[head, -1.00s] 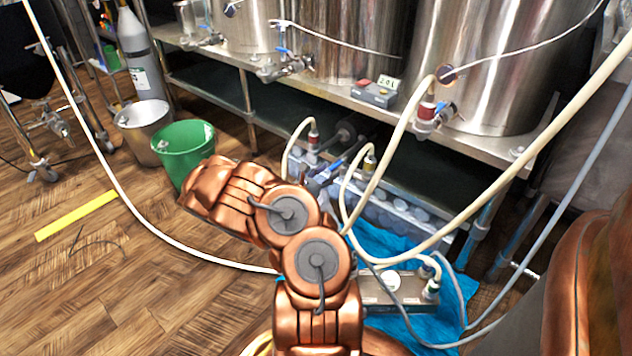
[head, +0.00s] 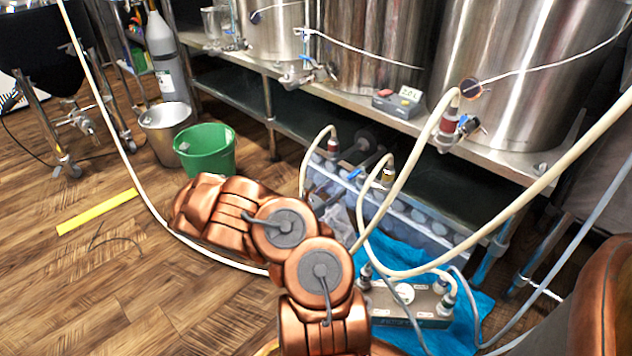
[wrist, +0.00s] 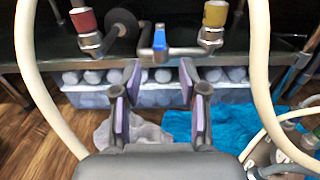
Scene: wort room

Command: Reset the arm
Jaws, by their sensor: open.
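Beyond the fingers are a pipe fitting with a blue valve handle (wrist: 160,40) and a clear bin of several rounded items (wrist: 235,92). I cannot tell how far the fingers are from the fitting.
Steel kettles (head: 515,70) stand on a metal bench. Pale hoses (head: 560,190) cross the right side. A pump box (head: 410,303) sits on a blue cloth (head: 470,318). A green bucket (head: 205,150) and a metal bucket (head: 167,130) stand left.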

